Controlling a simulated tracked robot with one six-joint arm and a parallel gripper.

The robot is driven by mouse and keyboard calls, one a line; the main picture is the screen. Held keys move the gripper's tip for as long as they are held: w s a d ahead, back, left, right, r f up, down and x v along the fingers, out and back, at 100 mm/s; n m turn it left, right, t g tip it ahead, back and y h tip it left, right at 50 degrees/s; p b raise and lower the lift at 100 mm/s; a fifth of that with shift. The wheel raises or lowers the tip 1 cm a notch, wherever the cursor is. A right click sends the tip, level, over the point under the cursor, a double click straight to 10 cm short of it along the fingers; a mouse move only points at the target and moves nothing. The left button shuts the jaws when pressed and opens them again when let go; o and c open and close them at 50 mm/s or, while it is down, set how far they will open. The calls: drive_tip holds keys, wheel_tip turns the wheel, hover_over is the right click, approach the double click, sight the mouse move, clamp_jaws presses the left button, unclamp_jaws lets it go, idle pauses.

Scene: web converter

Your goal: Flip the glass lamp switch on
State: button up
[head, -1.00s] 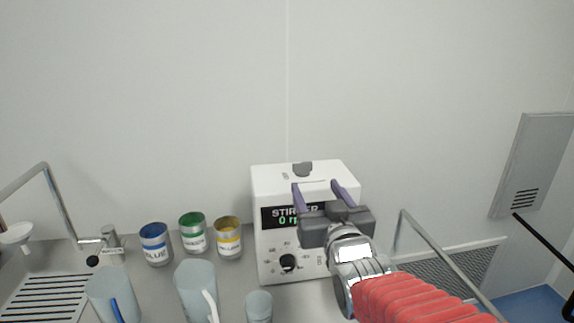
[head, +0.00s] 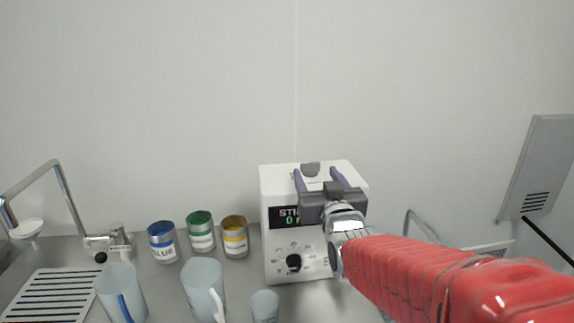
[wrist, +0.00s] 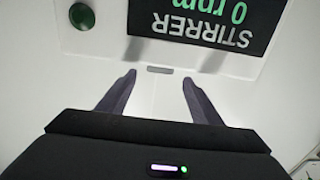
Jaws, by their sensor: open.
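The white stirrer box (head: 283,183) stands on the counter against the wall. Its black display (head: 285,216) is partly covered by my gripper; in the wrist view the display (wrist: 214,22) is upside down and reads "STIRRER 0 rpm". A green round button (wrist: 82,16) is at upper left there. I cannot make out a switch labelled for the lamp.
Blue (head: 163,243), green (head: 201,233) and yellow (head: 235,237) cans stand left of the box. Pale cups (head: 203,285) stand in front. A sink tap (head: 70,205) and drain grille (head: 50,297) are at far left. A metal rail (head: 425,225) is at right.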

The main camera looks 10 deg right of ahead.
sight(311, 165)
drive_tip(key=shift+w, duration=3.5)
drive_tip(key=shift+c, duration=0.3)
